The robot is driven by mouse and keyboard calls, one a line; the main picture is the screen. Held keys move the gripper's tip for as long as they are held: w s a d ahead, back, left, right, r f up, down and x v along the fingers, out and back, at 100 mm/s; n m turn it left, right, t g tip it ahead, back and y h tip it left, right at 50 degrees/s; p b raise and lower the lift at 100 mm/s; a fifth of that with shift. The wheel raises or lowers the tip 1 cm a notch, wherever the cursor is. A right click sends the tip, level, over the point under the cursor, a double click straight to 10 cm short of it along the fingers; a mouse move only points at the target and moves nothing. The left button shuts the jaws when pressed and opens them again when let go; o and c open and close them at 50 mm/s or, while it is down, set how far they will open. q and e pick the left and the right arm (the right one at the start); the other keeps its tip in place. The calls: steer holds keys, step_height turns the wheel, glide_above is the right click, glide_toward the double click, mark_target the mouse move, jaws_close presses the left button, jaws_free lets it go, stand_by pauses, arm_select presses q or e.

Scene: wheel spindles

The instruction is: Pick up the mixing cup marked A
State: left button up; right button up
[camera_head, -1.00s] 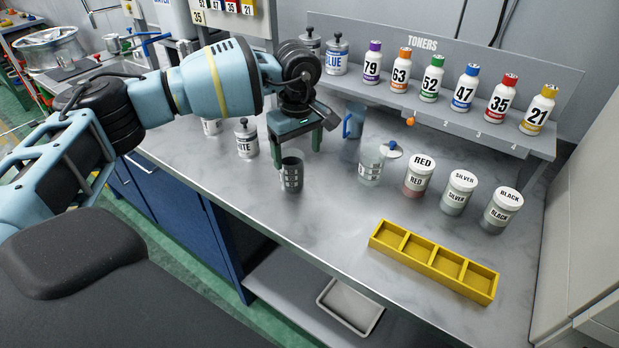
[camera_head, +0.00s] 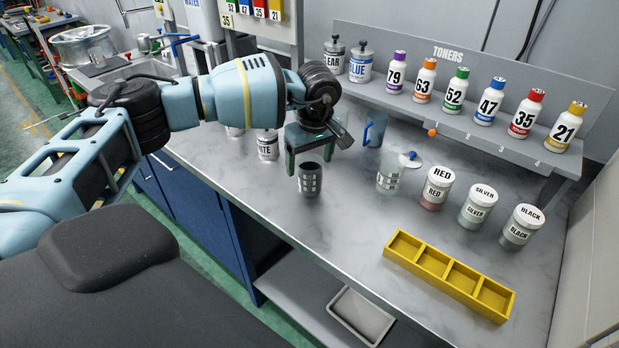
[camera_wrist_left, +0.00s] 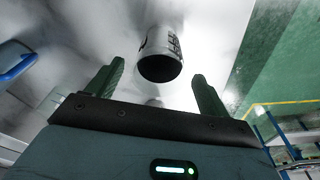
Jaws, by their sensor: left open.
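Nothing is between the fingers that I can see as held. A second, translucent cup (camera_head: 387,180) stands to the right. My right gripper is not in view.
RED (camera_head: 437,190), SILVER (camera_head: 478,207) and BLACK (camera_head: 521,227) jars stand to the right. A yellow divided tray (camera_head: 448,292) lies in front. A blue-handled jug (camera_head: 373,130) is behind. The toner shelf (camera_head: 455,112) runs along the back. Bench between cup and tray is clear.

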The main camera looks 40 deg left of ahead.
mark_target(309, 168)
arm_select(q)
step_height(309, 168, down, 3)
steer(key=shift+w+a+f, duration=0.1)
steer(key=shift+w+a, duration=0.05)
steer(key=c, duration=1.1)
steer(key=shift+r, duration=0.55)
steer(key=r, duration=0.2)
steer(key=shift+s+a+r, duration=0.1)
steer(key=shift+s+r, duration=0.2)
steer(key=shift+s, duration=0.1)
steer(key=s+a+r, duration=0.1)
steer(key=s+a, duration=0.1)
steer(key=s, duration=1.3)
steer(key=shift+r, duration=0.2)
